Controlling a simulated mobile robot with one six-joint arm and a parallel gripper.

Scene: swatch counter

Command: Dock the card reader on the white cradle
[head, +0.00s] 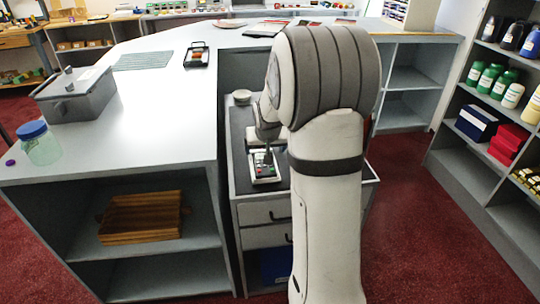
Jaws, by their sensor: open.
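A small device with a dark face and red and green keys, which looks like the card reader (264,171), lies on the dark top of the low drawer cabinet. A pale edge shows around its lower end; I cannot tell whether this is the white cradle or part of the reader. My gripper (266,156) is open, pointing down just over the upper end of the device. I cannot tell whether its fingers touch it. My own arm hides much of the cabinet top to the right.
A dark tray-like item (197,55) lies on the long pale counter (165,110). A grey lidded box (77,95) and a blue-capped jar (39,143) stand at its left. A small round dish (242,97) sits behind my gripper. Shelves of bottles (487,80) stand at right.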

